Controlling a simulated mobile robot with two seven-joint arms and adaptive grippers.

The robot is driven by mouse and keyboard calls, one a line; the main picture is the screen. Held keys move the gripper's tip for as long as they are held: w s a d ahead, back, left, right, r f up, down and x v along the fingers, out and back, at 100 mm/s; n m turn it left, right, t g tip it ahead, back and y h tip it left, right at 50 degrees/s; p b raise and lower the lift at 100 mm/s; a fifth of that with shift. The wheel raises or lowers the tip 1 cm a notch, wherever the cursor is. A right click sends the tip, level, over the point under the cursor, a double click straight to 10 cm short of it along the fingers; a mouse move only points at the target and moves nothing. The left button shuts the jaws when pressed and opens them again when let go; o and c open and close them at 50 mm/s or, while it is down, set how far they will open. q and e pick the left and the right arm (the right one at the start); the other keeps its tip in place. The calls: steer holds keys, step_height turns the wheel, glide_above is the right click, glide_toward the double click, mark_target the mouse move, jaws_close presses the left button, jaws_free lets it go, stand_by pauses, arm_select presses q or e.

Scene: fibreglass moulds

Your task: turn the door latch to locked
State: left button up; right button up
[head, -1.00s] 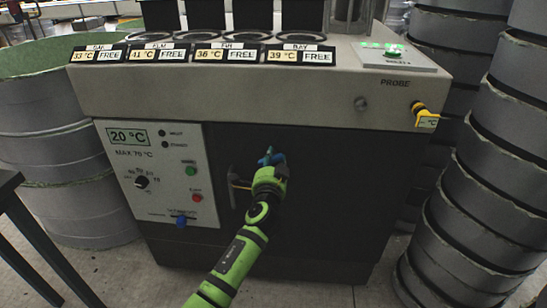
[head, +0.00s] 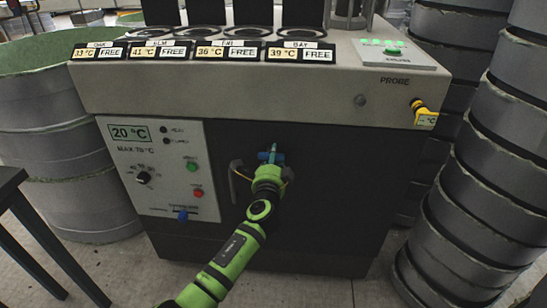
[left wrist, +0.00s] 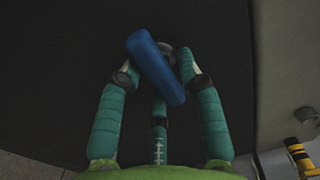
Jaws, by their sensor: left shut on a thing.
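The door latch (head: 270,154) is a blue bar on the dark front door of the cabinet. In the left wrist view the blue latch bar (left wrist: 153,64) is tilted, its upper end to the left, in front of a grey round mount. My left gripper (left wrist: 160,77) has its teal fingers on either side of the bar and is shut on it. In the head view my left gripper (head: 268,170) covers part of the latch, so its exact angle is hard to tell there. My right gripper is not in view.
A control panel (head: 160,200) with a dial, buttons and a blue switch is left of the latch. A dark curved handle (head: 236,178) sits just beside my gripper. Grey ringed stacks (head: 480,200) stand at the right, grey drums (head: 60,150) at the left.

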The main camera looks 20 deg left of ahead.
arm_select(q)
steer(key=shift+f, duration=0.15)
steer(key=o, duration=1)
steer(key=v, duration=1.2)
